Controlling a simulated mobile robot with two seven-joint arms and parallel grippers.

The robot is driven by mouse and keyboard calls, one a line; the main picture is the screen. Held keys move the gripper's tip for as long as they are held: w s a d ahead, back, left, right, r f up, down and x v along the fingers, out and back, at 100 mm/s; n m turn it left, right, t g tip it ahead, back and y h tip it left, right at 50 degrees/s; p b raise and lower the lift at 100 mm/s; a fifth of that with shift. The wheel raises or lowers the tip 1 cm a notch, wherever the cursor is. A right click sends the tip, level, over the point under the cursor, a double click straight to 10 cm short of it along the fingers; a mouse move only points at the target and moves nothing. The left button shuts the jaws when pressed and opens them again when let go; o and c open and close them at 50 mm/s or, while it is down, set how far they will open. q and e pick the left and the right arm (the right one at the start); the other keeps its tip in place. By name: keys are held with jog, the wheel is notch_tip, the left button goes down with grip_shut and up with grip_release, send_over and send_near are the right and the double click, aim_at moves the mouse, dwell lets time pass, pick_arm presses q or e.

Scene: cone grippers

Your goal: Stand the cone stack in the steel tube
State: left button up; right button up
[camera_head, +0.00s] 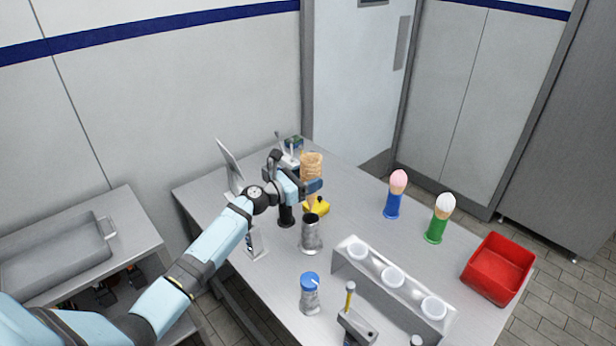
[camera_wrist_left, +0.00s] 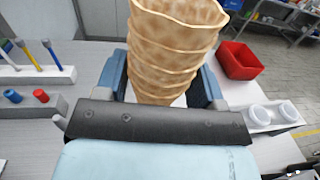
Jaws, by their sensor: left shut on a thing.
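My left gripper (camera_head: 304,188) is shut on the tan cone stack (camera_head: 311,165), which it holds upright with the tip pointing down. In the left wrist view the cone stack (camera_wrist_left: 174,50) stands between the two blue-grey fingers (camera_wrist_left: 162,85). The steel tube (camera_head: 311,235) stands on the table just below the cone stack in the head view. The cone tip appears at or just over the tube's mouth; I cannot tell whether it is inside. My right gripper is not in view.
A yellow object (camera_head: 317,207) sits behind the tube. A blue-lidded shaker (camera_head: 310,295) and a rack with white cups (camera_head: 345,268) stand in front.

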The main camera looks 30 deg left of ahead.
aim_at(308, 199)
pick_arm(q)
jog(key=shift+f+b, duration=1.55)
jog(key=shift+f, duration=0.75)
jog(key=shift+f+b, duration=1.1)
jog(key=shift+f, duration=0.3)
jog(key=shift+f, duration=0.15)
jog(key=shift+f+b, duration=2.35)
jog(key=shift+f, duration=0.7)
jog(key=o, duration=0.8)
jog(key=shift+c, duration=0.2)
